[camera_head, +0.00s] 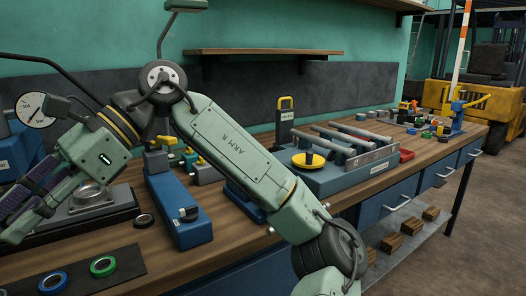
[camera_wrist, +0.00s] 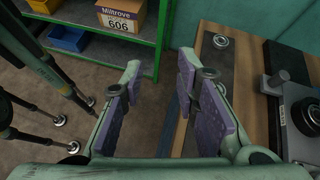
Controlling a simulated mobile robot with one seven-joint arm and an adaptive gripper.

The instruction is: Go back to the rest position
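My gripper (camera_head: 20,215) is at the far left of the head view, above the workbench's left part, with its fingers pointing down and left. In the wrist view my gripper (camera_wrist: 160,72) shows two fingers with purple pads standing apart. The gap between them is empty, with floor and the bench edge visible beyond. My arm is bent, its elbow raised over the bench. It hides part of the bench and the things behind it.
A green shelf rack (camera_wrist: 130,40) stands beyond open floor. A yellow forklift (camera_head: 470,98) is far right.

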